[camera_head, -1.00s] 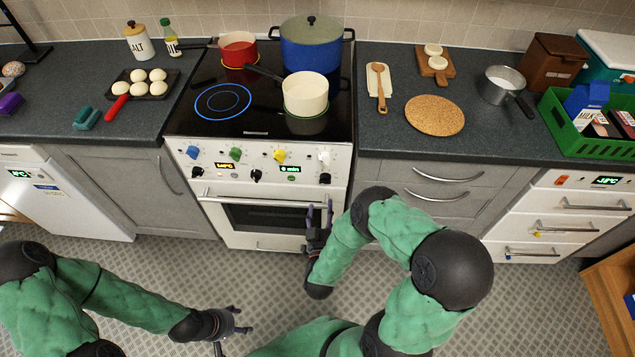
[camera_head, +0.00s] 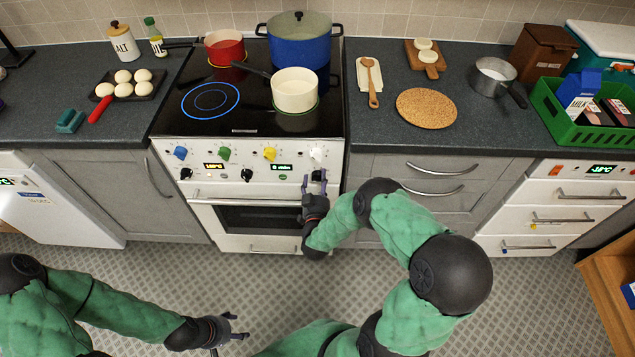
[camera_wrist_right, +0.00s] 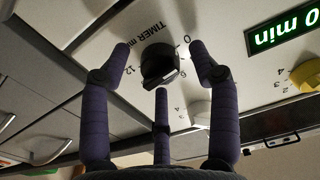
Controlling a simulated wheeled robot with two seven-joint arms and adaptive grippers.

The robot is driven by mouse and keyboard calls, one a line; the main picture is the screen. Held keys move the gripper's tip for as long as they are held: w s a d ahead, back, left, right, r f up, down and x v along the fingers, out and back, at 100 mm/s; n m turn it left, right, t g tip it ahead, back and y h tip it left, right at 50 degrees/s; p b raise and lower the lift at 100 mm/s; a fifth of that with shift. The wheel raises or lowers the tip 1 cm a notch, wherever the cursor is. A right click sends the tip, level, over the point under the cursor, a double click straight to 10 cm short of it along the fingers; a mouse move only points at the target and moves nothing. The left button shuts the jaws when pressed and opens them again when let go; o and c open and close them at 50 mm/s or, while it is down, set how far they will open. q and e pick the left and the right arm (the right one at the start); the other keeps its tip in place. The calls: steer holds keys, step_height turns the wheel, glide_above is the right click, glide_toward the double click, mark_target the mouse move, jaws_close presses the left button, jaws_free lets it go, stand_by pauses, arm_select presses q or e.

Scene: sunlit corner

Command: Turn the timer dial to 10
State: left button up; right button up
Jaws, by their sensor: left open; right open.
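The timer dial (camera_wrist_right: 158,66) is a black knob on the white stove front, with "TIMER min" and numbers printed around it. In the head view the dial (camera_head: 316,175) sits at the right end of the lower knob row. The display (camera_wrist_right: 285,28) reads "0 min" in green in the wrist view. My right gripper (camera_head: 314,180) is open in front of the dial. In the wrist view its fingers (camera_wrist_right: 157,62) spread around the dial, and contact cannot be told. My left gripper (camera_head: 238,328) is open and empty, low over the floor, away from the stove.
Other knobs, including a black one (camera_head: 246,175) and a white one (camera_head: 317,154), are near the dial. The oven handle (camera_head: 250,200) runs below. A cream pan (camera_head: 294,92), red pot (camera_head: 224,48) and blue pot (camera_head: 298,48) stand on the hob. Floor in front is free.

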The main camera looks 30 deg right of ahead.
steer(key=c, duration=1.1)
steer(key=shift+c, duration=0.2)
